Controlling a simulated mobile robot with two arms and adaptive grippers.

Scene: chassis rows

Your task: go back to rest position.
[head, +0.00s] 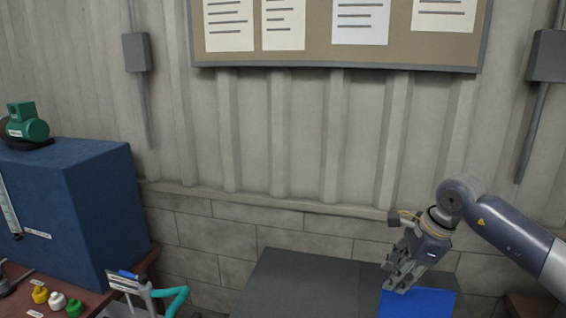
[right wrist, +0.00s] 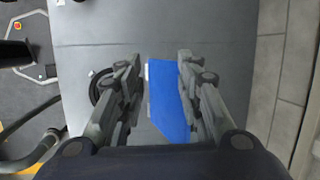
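My right gripper (head: 400,278) is above the dark grey surface at the lower right of the head view, its arm coming in from the right. In the right wrist view its two fingers (right wrist: 158,72) stand apart with a gap between them and nothing gripped. A flat blue panel (head: 430,303) lies below the gripper on the grey surface; in the right wrist view the blue panel (right wrist: 168,100) shows between and beyond the fingers. My left gripper is not in view.
A dark grey tabletop (head: 295,285) stands before the block wall. At left, a blue cabinet (head: 100,200) carries a green device (head: 25,128). Small yellow, white and green items (head: 57,299) sit on a reddish bench. A teal curved tube (head: 172,295) rises nearby. A round black object (right wrist: 98,90) shows beside the fingers.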

